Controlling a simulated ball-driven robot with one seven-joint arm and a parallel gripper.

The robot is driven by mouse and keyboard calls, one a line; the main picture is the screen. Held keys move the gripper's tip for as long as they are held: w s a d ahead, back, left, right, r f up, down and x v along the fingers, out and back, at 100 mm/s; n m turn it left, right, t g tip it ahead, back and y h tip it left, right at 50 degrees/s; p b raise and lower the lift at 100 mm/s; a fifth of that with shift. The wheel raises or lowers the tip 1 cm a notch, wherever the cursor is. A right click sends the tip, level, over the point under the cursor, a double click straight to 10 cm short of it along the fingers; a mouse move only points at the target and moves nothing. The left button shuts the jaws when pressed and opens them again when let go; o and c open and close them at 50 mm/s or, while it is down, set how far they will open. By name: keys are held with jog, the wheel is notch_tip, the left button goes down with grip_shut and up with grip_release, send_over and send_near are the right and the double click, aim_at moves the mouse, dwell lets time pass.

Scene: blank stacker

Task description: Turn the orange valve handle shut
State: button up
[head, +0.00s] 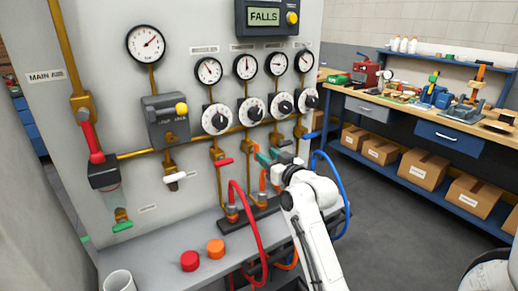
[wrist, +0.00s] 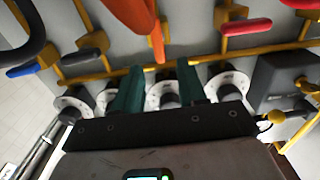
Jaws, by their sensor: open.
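The orange valve handle (wrist: 157,42) shows at the upper middle of the wrist view, narrow and lined up roughly along its pipe, beyond the gap between my fingertips. In the head view only a small orange part (head: 256,147) shows beside my gripper, and the rest is hidden or hard to tell. My gripper (head: 262,158) has teal fingers and sits in front of the valve row. In the wrist view my gripper (wrist: 159,70) is open, with nothing between its fingers. I cannot tell whether a finger touches the handle.
A red handle (head: 223,162) is left of my gripper and a blue handle (head: 312,135) is right. Round dials (head: 252,110) sit above. Red (head: 254,225) and blue (head: 335,190) hoses loop near my arm. A red knob (head: 190,261) stands on the ledge.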

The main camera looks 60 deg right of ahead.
aim_at(258, 149)
jog(key=shift+p+x, duration=0.35)
jog(key=shift+x, duration=2.35)
jog(key=shift+c, duration=0.2)
jog(key=shift+a+f, duration=0.1)
grip_shut()
